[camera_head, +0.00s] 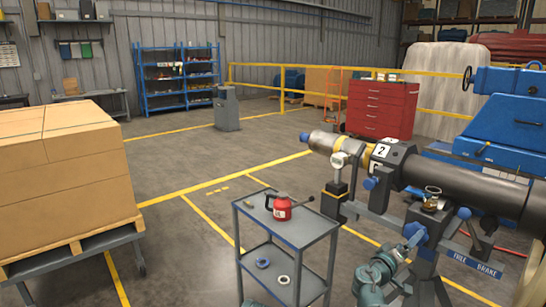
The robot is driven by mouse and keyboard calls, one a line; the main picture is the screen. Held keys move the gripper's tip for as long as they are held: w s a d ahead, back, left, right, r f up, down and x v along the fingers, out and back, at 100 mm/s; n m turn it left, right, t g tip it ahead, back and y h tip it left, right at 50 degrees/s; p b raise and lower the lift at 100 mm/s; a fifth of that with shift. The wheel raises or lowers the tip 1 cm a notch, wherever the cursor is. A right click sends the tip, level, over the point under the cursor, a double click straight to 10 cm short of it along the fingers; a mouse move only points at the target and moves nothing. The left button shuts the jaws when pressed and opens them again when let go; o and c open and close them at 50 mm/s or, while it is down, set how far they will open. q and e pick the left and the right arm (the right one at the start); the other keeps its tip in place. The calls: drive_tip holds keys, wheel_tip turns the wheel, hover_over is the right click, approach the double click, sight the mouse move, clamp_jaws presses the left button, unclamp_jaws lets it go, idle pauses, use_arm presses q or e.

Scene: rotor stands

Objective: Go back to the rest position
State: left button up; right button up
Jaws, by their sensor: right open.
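My right gripper (408,248) shows low right of centre, at the end of teal and grey parts that rise from the bottom edge. It is small and overlaps the rotor stand's (487,262) frame in the picture, so its fingers are hard to make out. It is open, and I see nothing held in it. I cannot tell whether it touches the stand. My left gripper is not in view. A long dark rotor shaft (470,188) with a label "2" lies on the stand.
A red cabinet (381,108) and yellow rail stand behind. Floor at centre left is clear.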

drive_tip(key=x, duration=0.5)
drive_tip(key=shift+w+d, duration=0.15)
drive_tip(key=shift+w, duration=0.1)
drive_tip(key=m, duration=0.4)
drive_tip(key=shift+s+m, duration=0.1)
drive_tip(key=shift+m, duration=0.2)
drive_tip(key=m, duration=0.4)
drive_tip(key=shift+m, duration=0.3)
drive_tip(key=shift+s+a, duration=0.4)
